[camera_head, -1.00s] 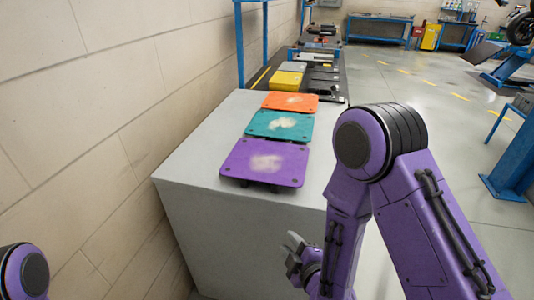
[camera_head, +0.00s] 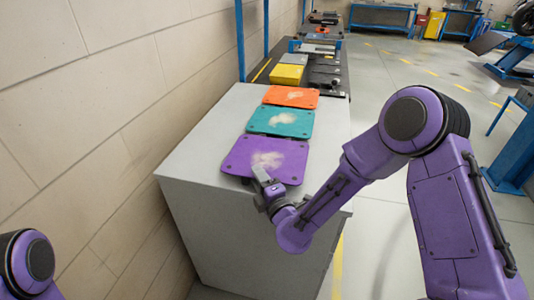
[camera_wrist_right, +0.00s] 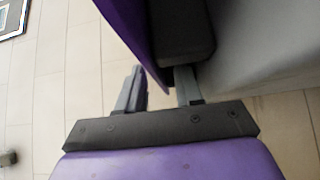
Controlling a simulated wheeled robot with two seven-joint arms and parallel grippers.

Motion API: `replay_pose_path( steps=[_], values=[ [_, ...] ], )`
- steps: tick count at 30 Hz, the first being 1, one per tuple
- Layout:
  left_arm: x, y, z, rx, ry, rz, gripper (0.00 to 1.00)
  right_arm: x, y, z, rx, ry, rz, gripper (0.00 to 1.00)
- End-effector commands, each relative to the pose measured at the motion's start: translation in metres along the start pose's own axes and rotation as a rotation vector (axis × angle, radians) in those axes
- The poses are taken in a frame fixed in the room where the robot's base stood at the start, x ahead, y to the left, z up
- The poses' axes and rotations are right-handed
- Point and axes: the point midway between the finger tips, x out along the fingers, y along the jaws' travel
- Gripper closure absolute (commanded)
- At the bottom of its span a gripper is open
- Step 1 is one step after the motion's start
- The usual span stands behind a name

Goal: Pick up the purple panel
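The purple panel (camera_head: 240,155), a flat plate with a pale smudge on top, lies nearest me on the grey cabinet. My right gripper (camera_head: 262,176) is at its front edge, one finger showing over the top. In the right wrist view, the purple panel (camera_wrist_right: 128,25) reaches down between the two fingers of my right gripper (camera_wrist_right: 160,88). The fingers stand apart with gaps visible, so it looks open around the edge. A dark block (camera_wrist_right: 181,35) beneath the panel partly hides one finger. My left gripper is out of view.
A teal panel (camera_head: 262,121) and an orange panel (camera_head: 276,94) lie behind the purple one on the grey cabinet (camera_head: 195,160). A yellow box (camera_head: 286,75) stands farther back. A wall runs along the left; open floor lies right.

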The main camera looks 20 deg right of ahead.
Motion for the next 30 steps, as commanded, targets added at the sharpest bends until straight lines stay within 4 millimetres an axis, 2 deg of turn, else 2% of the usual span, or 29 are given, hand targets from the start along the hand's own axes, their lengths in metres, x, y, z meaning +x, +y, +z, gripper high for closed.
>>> replay_pose_path(
  steps=[5,8,9,19,23,28,30],
  values=[
    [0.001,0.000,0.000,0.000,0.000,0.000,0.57,0.000,-0.001,0.000,0.000,0.001,-0.001,0.65],
    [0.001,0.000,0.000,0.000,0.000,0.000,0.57,0.000,-0.001,-0.001,0.000,0.001,-0.001,0.94],
    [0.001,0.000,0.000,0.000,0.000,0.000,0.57,0.000,-0.001,-0.001,0.000,0.001,-0.001,1.00],
    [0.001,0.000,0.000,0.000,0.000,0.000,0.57,0.000,0.000,-0.001,0.000,0.001,0.001,1.00],
    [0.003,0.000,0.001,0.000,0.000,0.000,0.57,0.001,0.007,-0.001,-0.003,0.003,0.003,1.00],
    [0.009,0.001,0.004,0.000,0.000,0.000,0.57,0.001,0.032,-0.001,-0.005,0.003,0.007,1.00],
    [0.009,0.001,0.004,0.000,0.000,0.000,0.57,0.002,0.052,0.016,-0.004,-0.002,0.010,1.00]
  ],
)
